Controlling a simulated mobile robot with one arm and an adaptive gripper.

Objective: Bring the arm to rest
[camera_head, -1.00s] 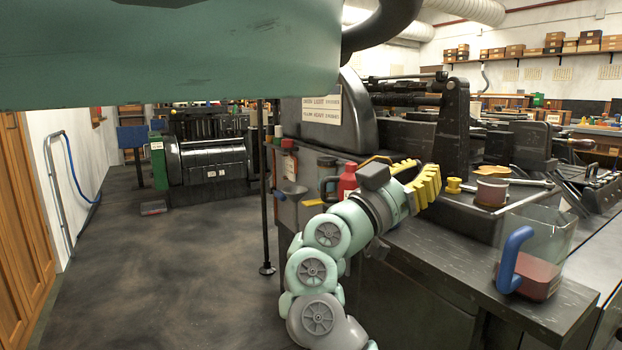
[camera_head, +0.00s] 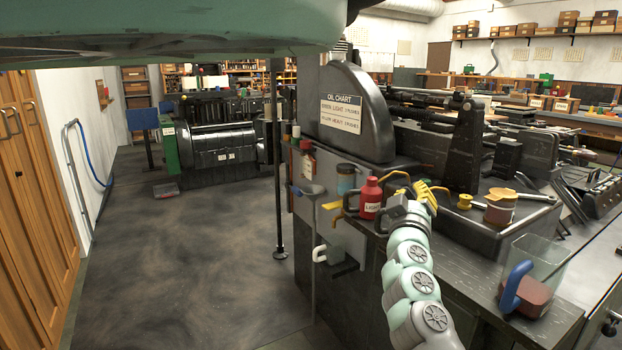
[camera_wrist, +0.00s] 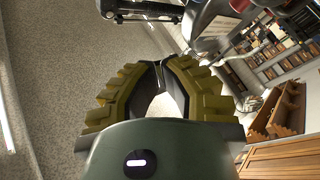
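My gripper (camera_head: 428,194) has yellow ribbed fingers. In the head view it hangs over the near edge of the dark workbench (camera_head: 470,262), close beside a red bottle (camera_head: 370,198). My pale green arm rises to it from the lower right. In the wrist view the fingers of my gripper (camera_wrist: 162,66) converge with their tips close together. No object shows between them, only a light patch of background. Contact between the gripper and the things around it cannot be told.
A clear jug with a blue handle (camera_head: 518,285) and a brown tin (camera_head: 500,207) stand to the right on the bench. A blue-grey jar (camera_head: 346,180) stands left of the bottle. A thin dark post (camera_head: 278,170) rises from the floor. Open floor (camera_head: 180,250) lies left.

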